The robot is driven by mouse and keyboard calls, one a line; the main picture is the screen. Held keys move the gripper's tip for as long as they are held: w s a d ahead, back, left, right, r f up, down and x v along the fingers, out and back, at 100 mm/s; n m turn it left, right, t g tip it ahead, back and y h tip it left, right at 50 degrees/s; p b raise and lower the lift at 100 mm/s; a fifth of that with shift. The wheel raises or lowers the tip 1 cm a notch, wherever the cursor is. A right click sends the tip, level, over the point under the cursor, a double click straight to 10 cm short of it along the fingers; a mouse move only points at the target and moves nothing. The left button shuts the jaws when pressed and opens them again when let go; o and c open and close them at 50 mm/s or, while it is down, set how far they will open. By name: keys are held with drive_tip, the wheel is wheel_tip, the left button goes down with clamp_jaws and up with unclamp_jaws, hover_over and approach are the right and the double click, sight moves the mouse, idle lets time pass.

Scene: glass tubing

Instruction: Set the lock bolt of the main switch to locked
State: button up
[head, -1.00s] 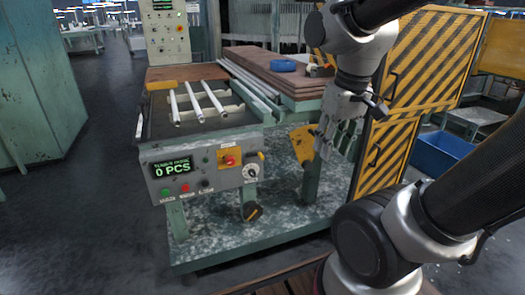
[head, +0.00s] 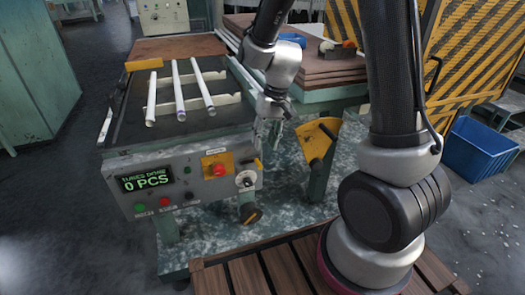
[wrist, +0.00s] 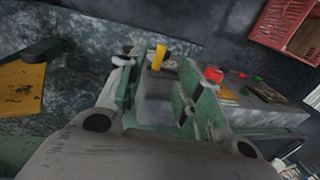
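The main switch (head: 245,180) is a pale round dial at the right end of the grey control panel (head: 150,213). A small yellow piece (head: 257,164), which may be its lock bolt, sticks out at the panel's right edge; its exact position is too small to tell. It seems to show in the wrist view as a yellow piece (wrist: 160,57) near the left finger. My gripper (head: 266,135) hangs above and right of the switch, apart from it. In the wrist view my gripper (wrist: 160,88) has its fingers spread with nothing visible between them.
A red button (head: 217,170) on a yellow plate sits left of the switch. A yellow bracket (head: 318,140) stands right of the panel. White tubes (head: 178,90) lie on the machine behind. A blue bin (head: 483,150) is far right.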

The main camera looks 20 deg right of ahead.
sight(259, 163)
drive_tip(key=f, duration=0.2)
drive_tip(key=a+f, duration=0.1)
drive_tip(key=f, duration=0.4)
drive_tip(key=shift+a+f, duration=0.25)
drive_tip(key=shift+f, duration=0.05)
drive_tip(key=shift+c, duration=0.3)
clamp_jaws()
